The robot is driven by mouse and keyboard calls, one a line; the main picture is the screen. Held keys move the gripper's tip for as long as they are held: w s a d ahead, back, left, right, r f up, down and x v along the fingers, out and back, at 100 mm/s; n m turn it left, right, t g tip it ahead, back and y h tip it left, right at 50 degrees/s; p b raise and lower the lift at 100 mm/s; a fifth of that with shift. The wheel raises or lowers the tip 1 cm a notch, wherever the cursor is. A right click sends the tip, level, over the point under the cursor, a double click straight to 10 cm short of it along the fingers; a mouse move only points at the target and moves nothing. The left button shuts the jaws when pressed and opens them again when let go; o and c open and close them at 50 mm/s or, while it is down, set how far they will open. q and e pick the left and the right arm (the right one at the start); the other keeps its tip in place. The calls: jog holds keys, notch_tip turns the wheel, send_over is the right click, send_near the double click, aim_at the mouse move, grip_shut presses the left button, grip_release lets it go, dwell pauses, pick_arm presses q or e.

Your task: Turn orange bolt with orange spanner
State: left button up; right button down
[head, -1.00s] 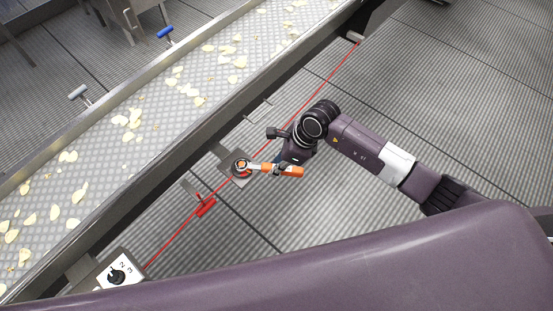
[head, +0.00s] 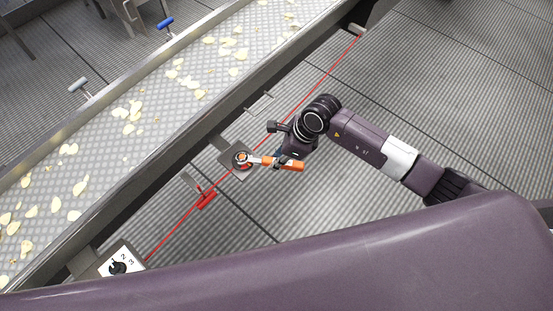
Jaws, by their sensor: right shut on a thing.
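The orange bolt (head: 241,157) sits on a round dark and red mount on a small grey plate beside the conveyor. The orange spanner (head: 294,164) lies roughly level in the picture, with its metal head at the bolt and its orange handle pointing right. The head appears to be around the bolt, but how fully it is seated cannot be told. My right gripper (head: 279,161) is shut on the spanner's handle, to the right of the bolt. The fingers are small and partly hidden by my wrist. My left gripper is out of view.
The conveyor (head: 110,145) with scattered chips runs diagonally along the left. A red cable (head: 312,97) runs beside it, past a red handle (head: 206,198). A numbered dial box (head: 121,262) stands at lower left. Ribbed floor lies open at right.

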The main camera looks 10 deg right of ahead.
jog(key=shift+r, duration=0.15)
jog(key=shift+r+p, duration=1.9)
jog(key=shift+r, duration=0.95)
jog(key=shift+a+r, duration=0.1)
jog(key=shift+r, duration=0.1)
jog(key=s+d+r+n+g+h+b, duration=0.2)
jog(key=s+d+r+n+g, duration=0.1)
jog(key=r+n, duration=0.6)
jog(key=s+d+r+n+g+h+b, duration=0.2)
jog(key=s+d+r+n, duration=0.4)
jog(key=n, duration=0.7)
notch_tip(320, 180, up, 3)
jog(key=s+g+b, duration=0.1)
jog(key=s, duration=0.1)
jog(key=shift+s+d+n, duration=0.2)
jog(key=shift+s+n, duration=0.1)
jog(key=shift+f, duration=0.1)
